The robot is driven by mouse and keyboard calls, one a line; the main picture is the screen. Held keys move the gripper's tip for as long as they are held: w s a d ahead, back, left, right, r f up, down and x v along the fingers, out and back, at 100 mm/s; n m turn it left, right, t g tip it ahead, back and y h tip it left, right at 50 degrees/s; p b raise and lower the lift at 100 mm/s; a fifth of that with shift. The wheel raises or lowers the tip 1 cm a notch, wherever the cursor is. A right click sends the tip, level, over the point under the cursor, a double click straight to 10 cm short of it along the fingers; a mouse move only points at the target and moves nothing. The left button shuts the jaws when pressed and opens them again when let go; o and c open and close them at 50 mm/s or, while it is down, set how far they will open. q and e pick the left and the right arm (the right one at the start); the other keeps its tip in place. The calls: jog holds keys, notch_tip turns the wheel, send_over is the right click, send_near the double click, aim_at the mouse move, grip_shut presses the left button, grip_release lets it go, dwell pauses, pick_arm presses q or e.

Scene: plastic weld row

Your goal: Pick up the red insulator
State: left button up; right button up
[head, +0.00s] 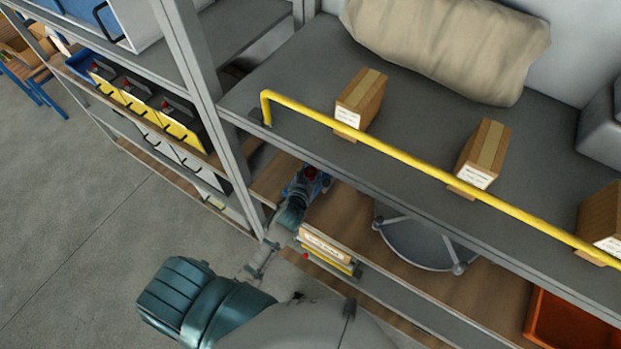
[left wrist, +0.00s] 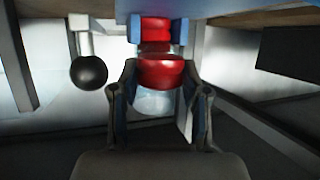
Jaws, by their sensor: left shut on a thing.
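The red insulator (left wrist: 165,72) sits between the two fingers of my left gripper (left wrist: 161,92) in the left wrist view. It has stacked rounded red sections, with a pale translucent part below, and two blue uprights (left wrist: 180,32) flank its upper end. The fingers are closed on its sides. In the head view, my left gripper (head: 305,187) reaches under the grey shelf, and a small bit of the red insulator (head: 311,172) shows at its tip. The gripper and shelf edge hide most of it. My right gripper is not in view.
A black ball knob (left wrist: 89,73) on a pale stem is close left of the gripper. Overhead, a yellow rail (head: 400,159) edges the grey shelf (head: 290,75), with cardboard boxes (head: 361,98) along it. A round stool-like object (head: 425,243) stands right of the gripper.

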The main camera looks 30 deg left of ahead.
pick_arm(q)
jog(key=s+d, duration=0.1)
jog(key=s, duration=0.2)
jog(key=s+d+b, duration=0.1)
jog(key=s, duration=0.5)
jog(key=shift+s+d, duration=0.4)
jog(key=s+d+b, duration=0.1)
jog(key=s+d, duration=0.3)
jog(key=w+a+r+m+h, duration=0.2)
jog(key=w+r, duration=0.7)
jog(key=w, duration=0.1)
jog(key=shift+w+a+h, duration=0.2)
jog(key=shift+a+h, duration=0.1)
jog(key=shift+a, duration=0.1)
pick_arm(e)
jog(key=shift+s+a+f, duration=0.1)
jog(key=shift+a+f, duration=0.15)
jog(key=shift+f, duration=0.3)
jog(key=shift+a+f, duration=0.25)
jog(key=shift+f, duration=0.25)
